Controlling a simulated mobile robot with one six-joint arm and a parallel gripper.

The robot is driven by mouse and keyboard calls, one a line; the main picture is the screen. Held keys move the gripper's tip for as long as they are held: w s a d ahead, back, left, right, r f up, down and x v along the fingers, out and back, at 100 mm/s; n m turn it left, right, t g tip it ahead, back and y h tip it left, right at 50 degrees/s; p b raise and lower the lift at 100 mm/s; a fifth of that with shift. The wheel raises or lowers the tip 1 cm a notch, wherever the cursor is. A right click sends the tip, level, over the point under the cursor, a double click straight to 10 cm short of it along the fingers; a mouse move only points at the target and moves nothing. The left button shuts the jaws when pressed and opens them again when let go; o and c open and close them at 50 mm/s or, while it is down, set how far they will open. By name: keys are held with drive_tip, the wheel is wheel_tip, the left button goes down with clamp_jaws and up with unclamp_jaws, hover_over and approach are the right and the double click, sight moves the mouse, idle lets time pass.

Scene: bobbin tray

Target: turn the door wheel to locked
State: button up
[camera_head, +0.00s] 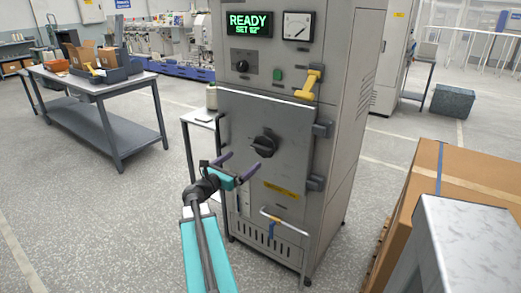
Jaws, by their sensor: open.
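The door wheel (264,144) is a dark, roughly round knob on the middle of the grey cabinet door (290,125). The door looks closed. My gripper (240,163) has a teal body and two purple-tipped fingers spread apart. It is open and empty, in front of the door, below and left of the wheel. It looks apart from the wheel, but the exact gap in depth cannot be told. No locked or unlocked mark on the wheel is readable.
The cabinet bears a green READY display (250,24), a dial gauge (298,26), a black knob (243,62) and a yellow lever (308,84). A cardboard box (445,185) stands at right. A work table (90,85) stands at left.

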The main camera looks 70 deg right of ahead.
sight(259, 149)
drive_tip(key=shift+d, duration=0.1)
drive_tip(key=shift+p+x, duration=0.65)
drive_tip(key=shift+x, duration=6.2)
drive_tip(key=c, duration=0.9)
